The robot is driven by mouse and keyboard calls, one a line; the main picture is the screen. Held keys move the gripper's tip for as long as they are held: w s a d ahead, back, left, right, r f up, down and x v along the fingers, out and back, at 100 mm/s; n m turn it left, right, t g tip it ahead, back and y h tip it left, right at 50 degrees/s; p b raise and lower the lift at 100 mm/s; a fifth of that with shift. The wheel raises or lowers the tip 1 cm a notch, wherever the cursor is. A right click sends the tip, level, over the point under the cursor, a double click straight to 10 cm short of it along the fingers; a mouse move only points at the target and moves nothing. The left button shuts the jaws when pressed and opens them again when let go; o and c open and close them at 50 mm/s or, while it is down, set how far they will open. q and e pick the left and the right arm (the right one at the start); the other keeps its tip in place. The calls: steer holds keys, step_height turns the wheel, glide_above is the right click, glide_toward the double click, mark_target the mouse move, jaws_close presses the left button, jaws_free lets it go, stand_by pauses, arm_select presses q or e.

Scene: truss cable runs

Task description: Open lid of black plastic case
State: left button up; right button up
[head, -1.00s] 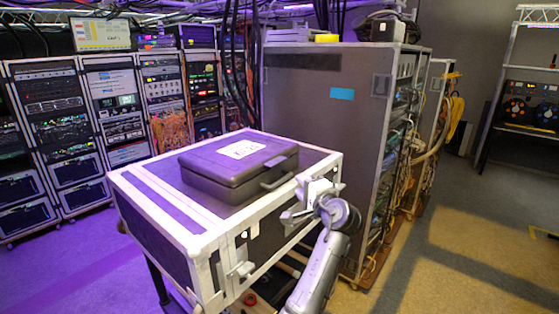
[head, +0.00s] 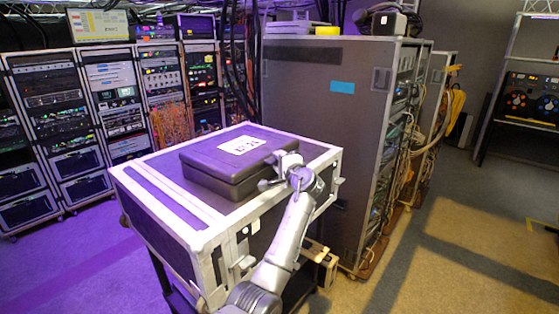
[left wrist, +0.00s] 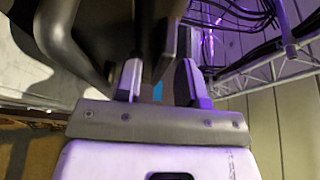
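The black plastic case (head: 215,172) lies on top of the large road case, its lid (head: 212,155) down and shut. A white label (head: 241,146) is on the lid. My left gripper (head: 272,172) is at the right part of the case's front side, close to the lid edge, and covers the handle there. In the left wrist view its two fingers (left wrist: 163,60) stand apart with a gap between them. A dark curved bar (left wrist: 65,45), perhaps the case handle, is left of the fingers. Whether the fingers touch the case is unclear. My right gripper is not in view.
The white-edged road case (head: 165,215) carries the black case, with bare top around it. A tall grey rack (head: 310,110) stands close behind and to the right. Several equipment racks (head: 60,120) line the back left. Open floor (head: 440,260) lies at the right.

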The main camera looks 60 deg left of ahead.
arm_select(q)
steer(key=shift+a, duration=0.2)
steer(key=shift+c, duration=0.2)
jaws_close()
stand_by(0.4)
